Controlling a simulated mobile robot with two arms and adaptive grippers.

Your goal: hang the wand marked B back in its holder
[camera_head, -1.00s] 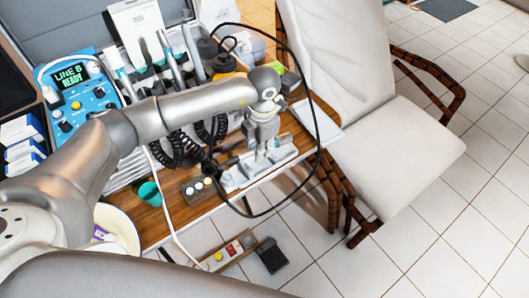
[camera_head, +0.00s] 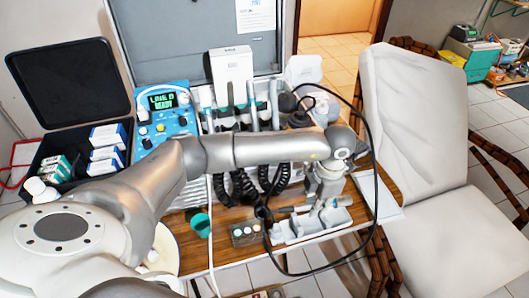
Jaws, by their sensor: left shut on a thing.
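My left gripper (camera_head: 318,206) comes down at the right end of the table, over the light grey tray (camera_head: 300,232). It is shut on a slim wand (camera_head: 289,210), which lies low at the tray and points left. Its marking is too small to read, and the gripper hides part of it. The holder row (camera_head: 222,122) stands behind my forearm, with several upright wands (camera_head: 252,104) in it. My forearm hides its lower part. The blue control unit (camera_head: 167,120) has a lit green display reading LINE and a letter. My right gripper is not in view.
Coiled black hoses (camera_head: 240,188) hang below the holder, and a long black cable loops around my gripper. A green cup (camera_head: 201,225) and a small box with buttons (camera_head: 245,234) stand in front. A white chair (camera_head: 420,130) is at the right.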

